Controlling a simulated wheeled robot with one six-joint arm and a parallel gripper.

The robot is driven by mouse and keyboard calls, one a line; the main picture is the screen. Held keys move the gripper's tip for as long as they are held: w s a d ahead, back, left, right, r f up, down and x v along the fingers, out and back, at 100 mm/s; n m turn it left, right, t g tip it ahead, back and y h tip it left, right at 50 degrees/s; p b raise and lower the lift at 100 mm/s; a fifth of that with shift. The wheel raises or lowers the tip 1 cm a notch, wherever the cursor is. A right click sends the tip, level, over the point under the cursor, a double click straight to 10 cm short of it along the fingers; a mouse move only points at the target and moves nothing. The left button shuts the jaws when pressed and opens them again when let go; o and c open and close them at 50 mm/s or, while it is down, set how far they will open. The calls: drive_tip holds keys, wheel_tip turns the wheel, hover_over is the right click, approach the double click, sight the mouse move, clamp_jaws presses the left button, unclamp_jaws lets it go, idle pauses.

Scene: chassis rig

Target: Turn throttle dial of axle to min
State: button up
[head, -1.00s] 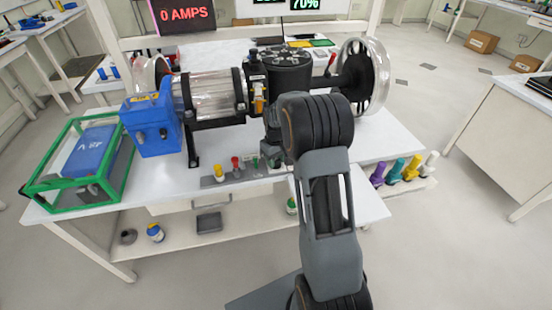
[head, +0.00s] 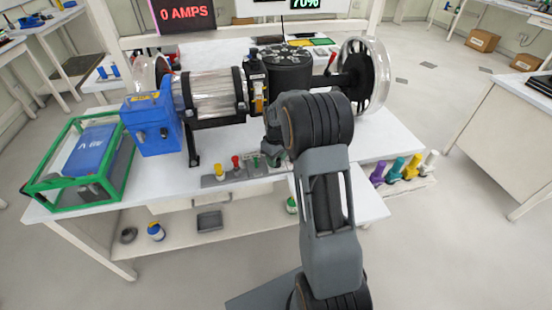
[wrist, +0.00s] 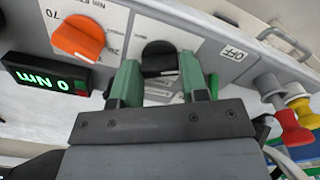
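In the wrist view, a black dial (wrist: 160,56) sits on a light grey panel, beside an orange dial (wrist: 78,38). My gripper (wrist: 159,68) has its two green fingers spread, one on each side of the black dial. I cannot tell whether the fingers touch it. No label naming the throttle is readable. In the head view, the axle rig (head: 215,95) stands on the white bench, with a clear-covered wheel (head: 372,75) at its right end. My arm's wrist hides the gripper and the dials there.
A green display (wrist: 45,80) reads 0 Nm upside down beside the dials. Red and yellow plugs (wrist: 292,125) are at the right of the wrist view. In the head view, screens read 0 AMPS (head: 187,14) and 70% (head: 305,4). A green-framed box (head: 85,160) stands at the left.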

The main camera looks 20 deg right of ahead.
drive_tip(key=o, duration=0.4)
drive_tip(key=shift+r, duration=0.15)
wheel_tip(320, 180, up, 14)
drive_tip(key=p, duration=0.1)
drive_tip(key=shift+f, duration=0.2)
idle(0.6)
